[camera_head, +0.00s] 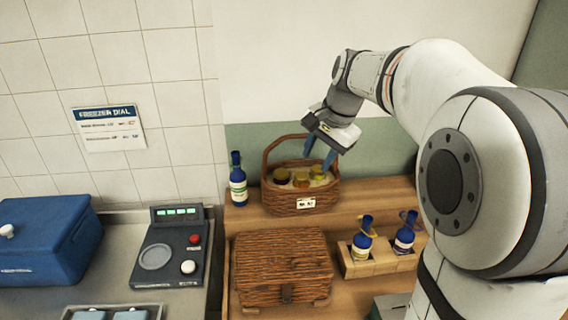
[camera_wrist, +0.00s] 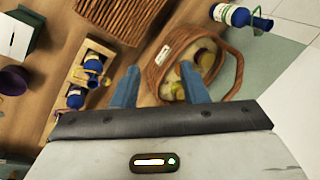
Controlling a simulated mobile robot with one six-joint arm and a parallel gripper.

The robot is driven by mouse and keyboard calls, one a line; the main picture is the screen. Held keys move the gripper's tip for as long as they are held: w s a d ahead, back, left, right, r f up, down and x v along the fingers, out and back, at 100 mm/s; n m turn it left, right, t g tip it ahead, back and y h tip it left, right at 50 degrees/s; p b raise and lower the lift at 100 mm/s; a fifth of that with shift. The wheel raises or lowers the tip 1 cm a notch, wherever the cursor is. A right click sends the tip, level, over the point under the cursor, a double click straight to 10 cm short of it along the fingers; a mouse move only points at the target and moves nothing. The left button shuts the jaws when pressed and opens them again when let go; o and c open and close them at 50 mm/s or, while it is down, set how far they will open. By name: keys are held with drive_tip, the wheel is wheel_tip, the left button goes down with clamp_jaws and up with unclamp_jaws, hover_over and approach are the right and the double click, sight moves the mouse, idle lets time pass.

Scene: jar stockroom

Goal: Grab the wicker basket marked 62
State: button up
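An open wicker basket (camera_head: 300,199) with a tall handle stands on the wooden shelf in the head view. It holds several jars with yellow and dark lids. A small white label (camera_head: 306,203) is on its front, but its number is too small to read. The basket also shows in the wrist view (camera_wrist: 158,75), beyond my fingers. My gripper (camera_head: 320,155) is above the basket's right side, beside the handle, fingers pointing down. In the wrist view its two blue fingers (camera_wrist: 160,85) are spread apart, with nothing clearly held between them.
A lidded wicker hamper (camera_head: 283,262) stands in front of the basket. A blue bottle (camera_head: 237,182) is at its left. A wooden rack (camera_head: 378,262) with two blue bottles is at front right. A control panel (camera_head: 168,255) and blue cooler (camera_head: 40,240) stand on the left counter.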

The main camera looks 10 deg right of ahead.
sight(304, 134)
drive_tip(key=w+d+m+y, duration=0.1)
drive_tip(key=w+m, duration=0.1)
drive_tip(key=w, duration=0.5)
drive_tip(key=w+d+f+m, duration=0.1)
drive_tip(key=w+m, duration=0.2)
drive_tip(key=w, duration=0.3)
drive_tip(key=w+d+f+m+y, duration=0.1)
drive_tip(key=w+m, duration=0.2)
drive_tip(key=w, duration=0.4)
drive_tip(key=shift+w+f+y, duration=0.1)
drive_tip(key=shift+w+y, duration=0.2)
drive_tip(key=shift+w+f, duration=0.2)
drive_tip(key=p+x, duration=0.1)
drive_tip(key=x, duration=0.6)
drive_tip(key=shift+w+a+p, duration=0.1)
drive_tip(key=shift+a+p, duration=0.1)
drive_tip(key=shift+p, duration=0.2)
drive_tip(key=shift+f, duration=0.1)
drive_tip(key=shift+f, duration=0.25)
drive_tip(key=shift+c, duration=0.2)
clamp_jaws()
